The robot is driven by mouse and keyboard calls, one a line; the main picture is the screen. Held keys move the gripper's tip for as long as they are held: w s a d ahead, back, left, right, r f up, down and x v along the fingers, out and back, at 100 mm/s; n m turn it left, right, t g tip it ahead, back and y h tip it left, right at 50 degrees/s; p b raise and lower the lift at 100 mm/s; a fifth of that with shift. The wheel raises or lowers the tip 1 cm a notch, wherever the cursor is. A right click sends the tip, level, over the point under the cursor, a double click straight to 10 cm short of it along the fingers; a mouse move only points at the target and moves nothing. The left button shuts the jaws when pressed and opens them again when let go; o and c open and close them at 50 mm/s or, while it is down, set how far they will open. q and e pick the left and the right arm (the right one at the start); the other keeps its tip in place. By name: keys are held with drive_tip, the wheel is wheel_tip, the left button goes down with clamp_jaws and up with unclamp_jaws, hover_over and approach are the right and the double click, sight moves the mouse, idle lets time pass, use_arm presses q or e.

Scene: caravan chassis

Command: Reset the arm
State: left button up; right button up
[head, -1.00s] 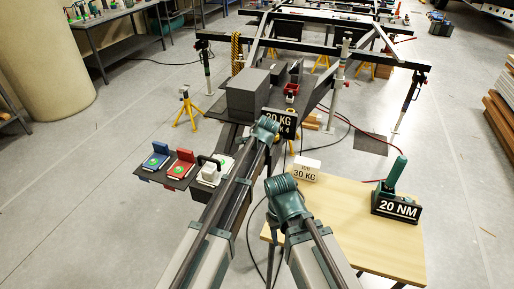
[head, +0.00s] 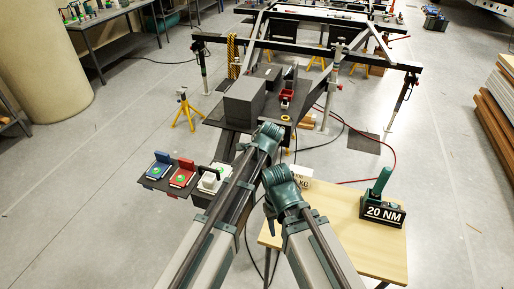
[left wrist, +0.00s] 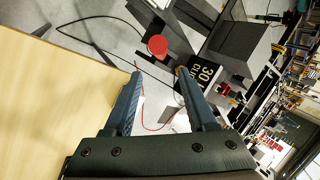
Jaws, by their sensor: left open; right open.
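Both of my arms reach forward from the bottom of the head view, bent at teal joints. My right gripper (head: 269,222) hangs below the right arm's joint, small and dark, beside the left edge of the wooden table (head: 340,235). My left gripper is hidden behind its own arm in the head view. In the left wrist view my left gripper (left wrist: 160,70) is open, its two blue fingers apart with nothing between them. A black sign with white digits (left wrist: 203,72) shows beyond the right finger, and a red round thing (left wrist: 157,46) beyond the fingertips.
A torque tool (head: 383,200) marked 20 NM stands on the table. A white block (head: 303,176) is partly covered by my right arm. A grey box (head: 244,102) sits on the chassis. Blue (head: 158,166) and red (head: 183,174) items lie on a side tray.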

use_arm(q)
drive_tip(key=shift+s+r, duration=0.1)
idle(0.4)
drive_tip(key=s+a+f+n+g+h, duration=0.1)
drive_tip(key=s+a+f+n+g, duration=0.15)
drive_tip(key=s+a+n, duration=0.7)
drive_tip(key=s+a+f+n+g+h, duration=0.1)
drive_tip(key=s+a+n+g, duration=0.4)
drive_tip(key=s, duration=0.8)
drive_tip(key=s+d+f+m+y+b, duration=0.1)
drive_tip(key=s+d+f+m+b, duration=0.2)
drive_tip(key=d, duration=0.6)
drive_tip(key=s+f+m, duration=0.1)
drive_tip(key=s+m, duration=0.1)
drive_tip(key=s, duration=0.1)
drive_tip(key=shift+d+t+b, duration=0.3)
drive_tip(key=shift+t+b, duration=0.05)
drive_tip(key=shift+b, duration=0.05)
